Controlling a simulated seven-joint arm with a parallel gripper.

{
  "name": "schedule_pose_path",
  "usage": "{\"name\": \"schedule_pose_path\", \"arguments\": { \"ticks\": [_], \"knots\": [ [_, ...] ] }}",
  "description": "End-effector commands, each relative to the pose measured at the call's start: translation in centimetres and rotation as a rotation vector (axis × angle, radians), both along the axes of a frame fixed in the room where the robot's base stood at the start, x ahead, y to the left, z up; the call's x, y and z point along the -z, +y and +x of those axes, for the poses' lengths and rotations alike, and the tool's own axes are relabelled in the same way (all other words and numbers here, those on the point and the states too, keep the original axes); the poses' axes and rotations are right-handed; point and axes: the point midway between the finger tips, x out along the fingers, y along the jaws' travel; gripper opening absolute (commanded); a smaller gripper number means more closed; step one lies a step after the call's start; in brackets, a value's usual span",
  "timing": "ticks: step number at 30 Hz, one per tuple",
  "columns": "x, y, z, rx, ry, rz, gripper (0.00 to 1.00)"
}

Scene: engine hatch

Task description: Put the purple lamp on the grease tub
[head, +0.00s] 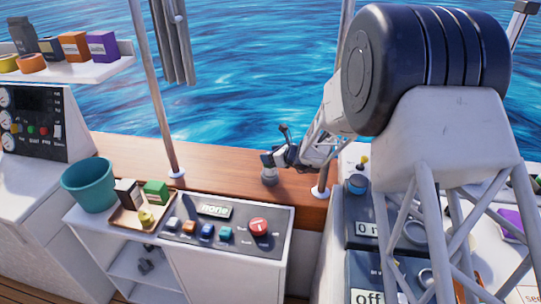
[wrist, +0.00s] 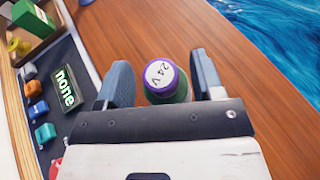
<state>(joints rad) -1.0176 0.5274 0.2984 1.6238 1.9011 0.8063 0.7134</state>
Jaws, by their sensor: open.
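A round purple-rimmed thing with a white top marked "24 V" (wrist: 165,77), which looks like the purple lamp, is upright on the wooden ledge side of the scene. Green shows below its rim; I cannot tell whether that green is its own body or a separate grease tub beneath it. My gripper (wrist: 162,80) is open, with one finger on each side of it, and I cannot tell if they touch it. In the head view my gripper (head: 280,156) is at the wooden ledge, over a small greyish cylinder (head: 269,176).
The wooden ledge (head: 225,165) is mostly clear, with metal posts (head: 160,100) rising from it. In front are a switch panel marked "none" (head: 215,210), a wooden tray (head: 130,222) with small boxes and a teal bucket (head: 88,187). Water lies beyond.

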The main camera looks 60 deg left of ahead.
Motion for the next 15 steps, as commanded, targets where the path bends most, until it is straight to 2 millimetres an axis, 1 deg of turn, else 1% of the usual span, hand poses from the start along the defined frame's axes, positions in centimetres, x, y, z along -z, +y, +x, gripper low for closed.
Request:
{"name": "schedule_pose_path", "arguments": {
  "ticks": [8, 15],
  "knots": [
    [-1.0, -2.3, 0.7, 0.001, 0.000, 0.000, 0.61],
    [-2.3, -5.2, 1.6, 0.001, 0.000, 0.001, 0.61]
  ]
}}
